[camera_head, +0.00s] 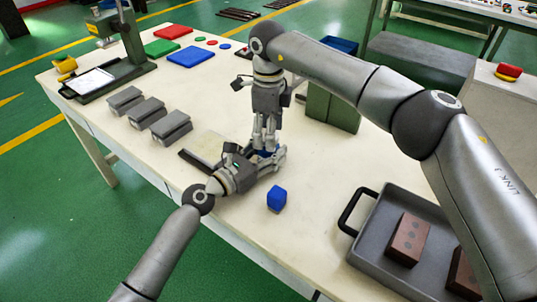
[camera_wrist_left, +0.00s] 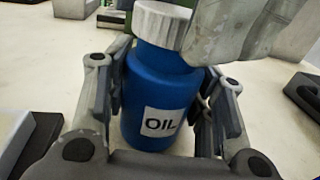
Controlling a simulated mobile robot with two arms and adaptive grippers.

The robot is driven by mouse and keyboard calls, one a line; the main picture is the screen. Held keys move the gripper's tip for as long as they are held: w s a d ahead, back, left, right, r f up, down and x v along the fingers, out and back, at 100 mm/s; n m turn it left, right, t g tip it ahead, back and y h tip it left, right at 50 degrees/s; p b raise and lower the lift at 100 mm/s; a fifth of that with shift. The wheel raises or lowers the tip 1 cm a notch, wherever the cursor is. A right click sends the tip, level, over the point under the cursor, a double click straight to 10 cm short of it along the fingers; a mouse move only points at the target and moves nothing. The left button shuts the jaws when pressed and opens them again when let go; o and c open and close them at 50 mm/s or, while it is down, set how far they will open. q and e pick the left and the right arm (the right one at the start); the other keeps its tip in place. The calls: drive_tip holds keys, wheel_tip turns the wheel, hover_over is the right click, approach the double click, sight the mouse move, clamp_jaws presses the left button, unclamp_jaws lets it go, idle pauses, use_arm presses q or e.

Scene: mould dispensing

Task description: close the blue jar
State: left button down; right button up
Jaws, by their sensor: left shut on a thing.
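The blue jar (camera_wrist_left: 155,95), labelled OIL, stands upright between the fingers of my left gripper (camera_wrist_left: 165,120), which is shut on its body. In the head view the left gripper (camera_head: 268,163) lies low over the table, and only a little of the jar shows. A white ribbed lid (camera_wrist_left: 160,24) is at the jar's mouth; I cannot tell if it is fully seated. My right gripper (camera_head: 265,148) points down over the jar. In the left wrist view its fingers (camera_wrist_left: 235,30) are beside the lid and hide its right side; their grip is unclear.
A grey tray (camera_head: 365,232) with brown blocks is at the right. A green box (camera_head: 333,108) stands behind. Several grey blocks (camera_head: 147,112) and a green press stand (camera_head: 118,78) are at the left.

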drive_tip(key=shift+c, duration=0.3)
drive_tip(key=c, duration=1)
drive_tip(key=o, duration=1.2)
drive_tip(key=shift+c, duration=0.2)
drive_tip(key=shift+r, duration=0.1)
wheel_tip(320, 180, up, 12)
use_arm(q)
drive_tip(key=c, duration=0.6)
unclamp_jaws()
drive_tip(key=shift+o, duration=0.2)
